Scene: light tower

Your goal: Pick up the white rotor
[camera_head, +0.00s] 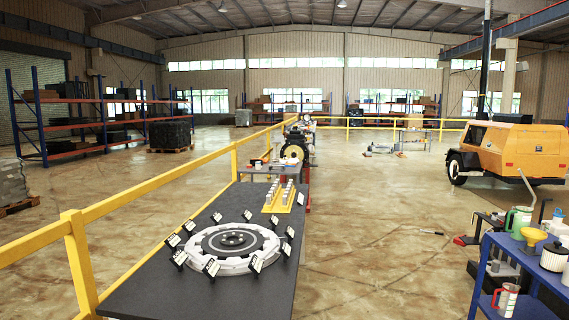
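A large round white part (232,265), which looks like the white rotor, lies flat on the dark tabletop (150,290) in the head view. It has a white segmented outer ring and a grey-and-black centre with small dark round features. Several small black-and-white tilted plates (211,267) stand around its edge. I cannot tell whether the ring and its centre are one piece. Neither of my grippers shows in this view.
A yellow tray (270,208) with several pale cylinders stands behind the ring. A yellow railing (150,187) runs along the table's left side. A blue cart (488,262) with jugs and a yellow funnel (534,236) stands at right. Open floor (385,260) lies between.

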